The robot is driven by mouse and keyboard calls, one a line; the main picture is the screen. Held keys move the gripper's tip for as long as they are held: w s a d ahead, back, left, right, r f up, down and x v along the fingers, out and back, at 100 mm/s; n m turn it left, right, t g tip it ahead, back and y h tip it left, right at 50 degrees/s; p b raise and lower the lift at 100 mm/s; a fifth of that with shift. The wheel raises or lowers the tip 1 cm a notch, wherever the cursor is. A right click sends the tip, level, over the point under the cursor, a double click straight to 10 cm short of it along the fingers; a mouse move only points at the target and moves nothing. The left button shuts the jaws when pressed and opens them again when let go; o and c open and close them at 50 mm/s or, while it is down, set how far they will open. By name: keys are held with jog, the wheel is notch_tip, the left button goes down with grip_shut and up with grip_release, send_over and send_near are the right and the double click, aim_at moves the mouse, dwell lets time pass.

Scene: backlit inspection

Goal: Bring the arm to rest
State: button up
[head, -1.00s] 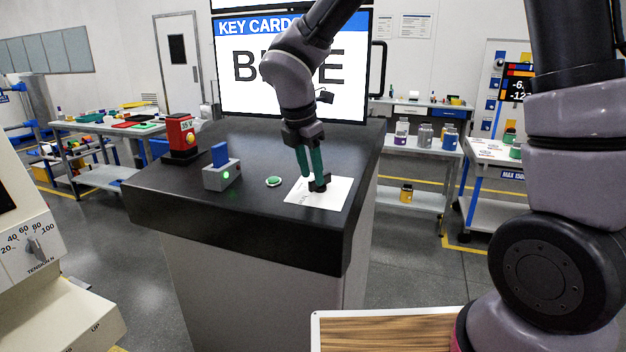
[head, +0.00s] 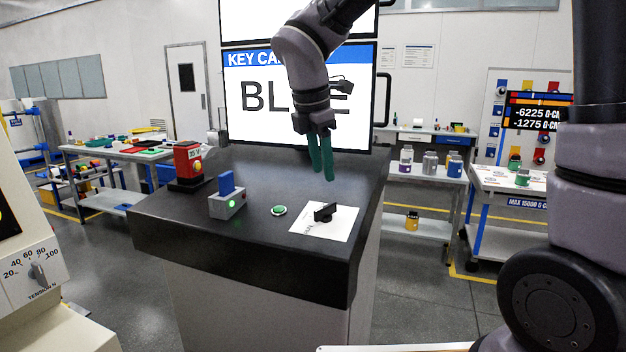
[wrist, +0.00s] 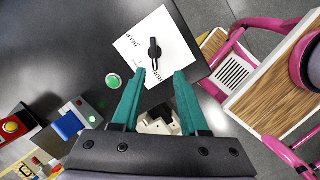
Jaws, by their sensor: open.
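My gripper (head: 324,178) is open and empty. It hangs in the air above the dark counter (head: 255,262), fingers pointing down, behind and clear of the black knob (head: 325,212). The knob (wrist: 154,48) and sheet (wrist: 170,30) lie beyond the fingertips there. My arm reaches down in front of the screen (head: 250,100).
On the counter stand a grey reader (head: 227,205) with a blue card (head: 227,182) and a green light, a green button (head: 279,210), and a red 35 V unit (head: 187,160). A beige machine (head: 35,270) is at left. Shelves with jars (head: 430,162) stand at right.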

jog(key=s+d+r+m+t+y, duration=0.1)
jog(key=s+d+r+m, duration=0.1)
jog(key=d+m, duration=0.5)
jog(key=s+d+r+m+t+y, duration=0.1)
jog(key=s+d+r+m+t, duration=0.1)
jog(key=d+m, duration=0.6)
jog(key=s+d+r+m+t+y, duration=0.1)
jog(key=s+d+r+m, duration=0.3)
jog(key=d+m, duration=0.4)
jog(key=m, duration=0.5)
jog(key=shift+d+r+y, duration=0.25)
jog(key=shift+r+y, duration=0.05)
jog(key=shift+r, duration=0.1)
